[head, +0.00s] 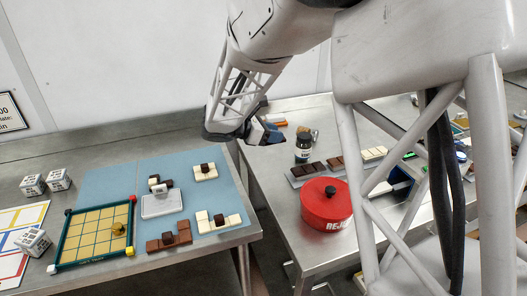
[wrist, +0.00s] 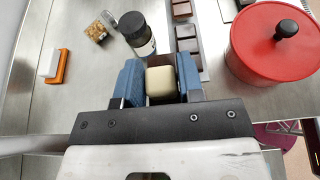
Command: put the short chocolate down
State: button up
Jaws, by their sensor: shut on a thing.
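My gripper (head: 268,137) hangs above the left part of the right-hand steel table in the head view. In the wrist view its two blue fingers (wrist: 158,80) are closed on a short cream-coloured chocolate (wrist: 160,83), with its top face showing between them. The chocolate's underside is hidden, and its height above the table cannot be told. In the head view the chocolate is hidden by the gripper.
A dark bottle (head: 303,149), a tray of chocolates (head: 297,182) and a red lidded REJECT pot (head: 318,205) stand nearby. Chocolate pieces stand on the left table's blue mat (head: 200,151).

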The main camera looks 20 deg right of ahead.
notch_tip(320, 180, down, 10)
jog(key=shift+r, duration=0.25)
jog(key=shift+w, duration=0.1)
send_over(264, 150)
jog(key=s, duration=0.1)
jog(key=shift+a+f, duration=0.2)
jog(key=shift+f, duration=0.45)
dwell(0.5)
jog(key=shift+w, duration=0.4)
jog(key=shift+f, duration=1.8)
jog(key=shift+f, duration=0.1)
